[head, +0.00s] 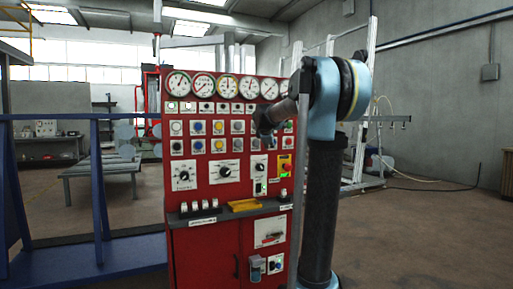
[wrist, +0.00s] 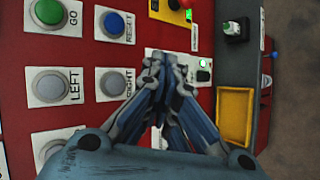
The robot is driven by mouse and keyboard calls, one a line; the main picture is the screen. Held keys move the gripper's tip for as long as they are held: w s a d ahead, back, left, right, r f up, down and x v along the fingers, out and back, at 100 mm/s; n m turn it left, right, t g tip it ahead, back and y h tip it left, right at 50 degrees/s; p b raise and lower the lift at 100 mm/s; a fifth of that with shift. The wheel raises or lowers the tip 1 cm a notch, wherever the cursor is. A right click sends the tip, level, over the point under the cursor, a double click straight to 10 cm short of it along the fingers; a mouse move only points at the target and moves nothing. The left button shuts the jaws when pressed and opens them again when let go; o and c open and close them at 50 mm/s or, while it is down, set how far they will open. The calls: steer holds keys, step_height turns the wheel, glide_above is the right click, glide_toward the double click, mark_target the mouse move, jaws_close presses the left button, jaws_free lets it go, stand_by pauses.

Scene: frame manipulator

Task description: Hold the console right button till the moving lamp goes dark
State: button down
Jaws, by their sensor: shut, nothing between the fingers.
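The grey right button (wrist: 112,84), on a white plate marked RIGHT, shows in the wrist view just left of my gripper (wrist: 160,66). The fingers are shut, with nothing between them, and partly cover that plate's edge. I cannot tell whether they touch the panel. In the head view my gripper (head: 262,130) is in front of the right part of the red console (head: 212,215) and hides some buttons. Small lamps (head: 187,106) run in a row under the gauges. Their labels are too small to read, so I cannot tell which is the moving lamp.
The left button (wrist: 52,86), green GO button (wrist: 48,12) and blue reset button (wrist: 115,22) are close by. A lit green light (wrist: 204,64) is beyond the fingers. A yellow tray (wrist: 235,115) is on the console ledge. A blue railing (head: 95,180) stands left of the console.

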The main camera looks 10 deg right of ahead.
mark_target(257, 143)
steer(key=w+a, duration=0.2)
steer(key=w, duration=0.6)
steer(key=shift+w+a, duration=0.15)
steer(key=shift+a, duration=0.2)
